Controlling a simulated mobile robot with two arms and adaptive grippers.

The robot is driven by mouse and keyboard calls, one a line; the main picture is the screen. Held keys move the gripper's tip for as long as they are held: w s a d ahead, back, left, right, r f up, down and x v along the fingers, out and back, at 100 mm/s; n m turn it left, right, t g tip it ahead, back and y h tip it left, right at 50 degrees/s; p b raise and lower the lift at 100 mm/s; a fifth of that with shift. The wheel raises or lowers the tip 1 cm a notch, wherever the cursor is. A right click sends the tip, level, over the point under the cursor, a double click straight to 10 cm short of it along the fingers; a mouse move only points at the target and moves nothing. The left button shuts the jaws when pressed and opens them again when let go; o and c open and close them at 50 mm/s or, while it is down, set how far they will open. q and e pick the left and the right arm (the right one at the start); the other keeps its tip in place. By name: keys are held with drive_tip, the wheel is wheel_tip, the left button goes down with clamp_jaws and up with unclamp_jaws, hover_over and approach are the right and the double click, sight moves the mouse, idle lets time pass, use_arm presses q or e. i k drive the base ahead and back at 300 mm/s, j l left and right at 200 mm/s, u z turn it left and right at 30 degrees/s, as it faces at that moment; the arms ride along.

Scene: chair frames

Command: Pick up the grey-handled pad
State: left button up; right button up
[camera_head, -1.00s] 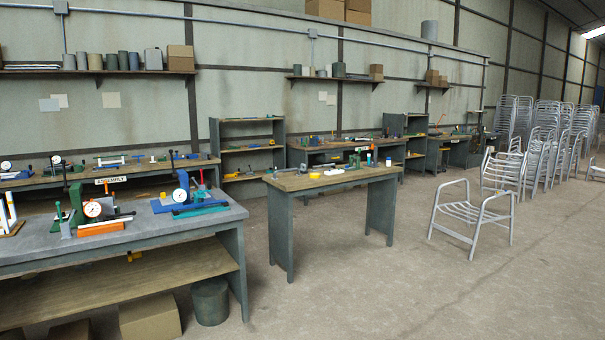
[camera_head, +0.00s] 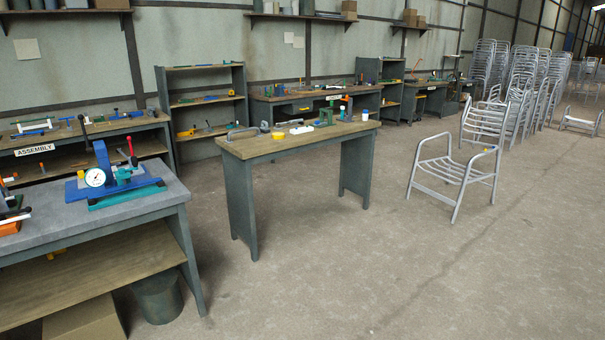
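A small workbench with a wooden top (camera_head: 262,146) stands in the middle of the view. At its left end lies a low item with a grey arched handle (camera_head: 243,131), which looks like the grey-handled pad; its underside is too small to make out. A yellow piece (camera_head: 277,135) and a white block (camera_head: 301,129) lie to its right on the same top. Neither of my grippers is in view.
A grey-topped bench (camera_head: 130,196) with a blue gauge fixture (camera_head: 112,175) stands at the near left, a bin (camera_head: 157,297) under it. A metal chair frame (camera_head: 455,172) stands right of the workbench. The concrete floor (camera_head: 340,270) in front is clear.

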sight(266, 130)
drive_tip(key=i, duration=2.6)
